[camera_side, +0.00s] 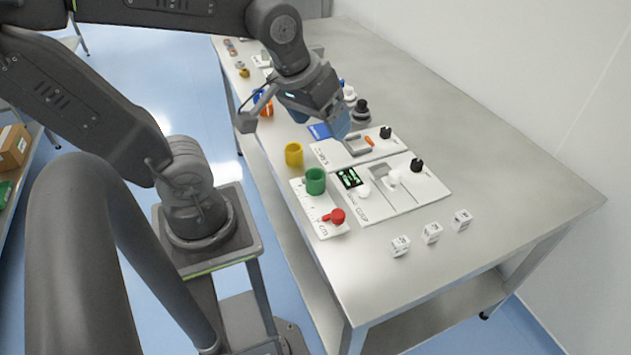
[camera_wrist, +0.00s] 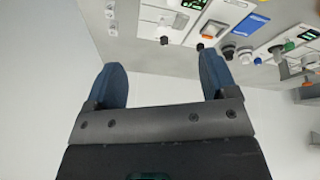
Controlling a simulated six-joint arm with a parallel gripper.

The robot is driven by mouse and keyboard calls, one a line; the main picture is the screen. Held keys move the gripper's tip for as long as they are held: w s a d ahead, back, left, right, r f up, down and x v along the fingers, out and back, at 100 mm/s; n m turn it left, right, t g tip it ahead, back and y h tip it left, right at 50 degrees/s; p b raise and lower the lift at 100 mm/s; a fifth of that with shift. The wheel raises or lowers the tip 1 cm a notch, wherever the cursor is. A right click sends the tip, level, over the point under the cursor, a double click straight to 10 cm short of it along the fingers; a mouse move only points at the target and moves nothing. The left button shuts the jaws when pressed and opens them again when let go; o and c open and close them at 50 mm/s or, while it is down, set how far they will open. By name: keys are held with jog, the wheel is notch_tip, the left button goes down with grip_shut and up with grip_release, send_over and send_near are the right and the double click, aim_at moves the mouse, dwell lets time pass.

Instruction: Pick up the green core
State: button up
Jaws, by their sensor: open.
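The green core (camera_side: 315,181), a short hollow cylinder, stands upright on a white marked plate (camera_side: 329,230) near the left edge of the steel table in the side view. My gripper (camera_side: 338,122) is above the table, behind and to the right of the green core and well apart from it. In the wrist view my gripper (camera_wrist: 163,82) shows two blue fingers spread wide with nothing between them. I cannot make out the green core in the wrist view.
A yellow core (camera_side: 293,154) stands just behind the green one. A red piece (camera_side: 336,216) lies on the same plate. White panels with black knobs (camera_side: 416,165) lie to the right. Several white cubes (camera_side: 431,233) sit in front. The table's right side is clear.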

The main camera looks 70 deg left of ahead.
jog(key=w+a+f+n+g, duration=0.35)
jog(key=a+f+n, duration=0.3)
jog(key=n, duration=1.15)
send_over(315, 175)
jog(key=s+d, duration=0.1)
jog(key=d, duration=0.1)
notch_tip(315, 175, down, 5)
jog(key=shift+g, duration=0.45)
notch_tip(315, 175, down, 8)
jog(key=shift+d, duration=0.15)
jog(key=shift+w+a+f, duration=0.1)
jog(key=shift+a+f, duration=0.05)
jog(key=shift+f, duration=1.25)
jog(key=shift+w+a+f, duration=0.1)
jog(key=shift+f, duration=1.25)
jog(key=c, duration=1.1)
jog(key=shift+o, duration=0.2)
jog(key=shift+r, duration=0.15)
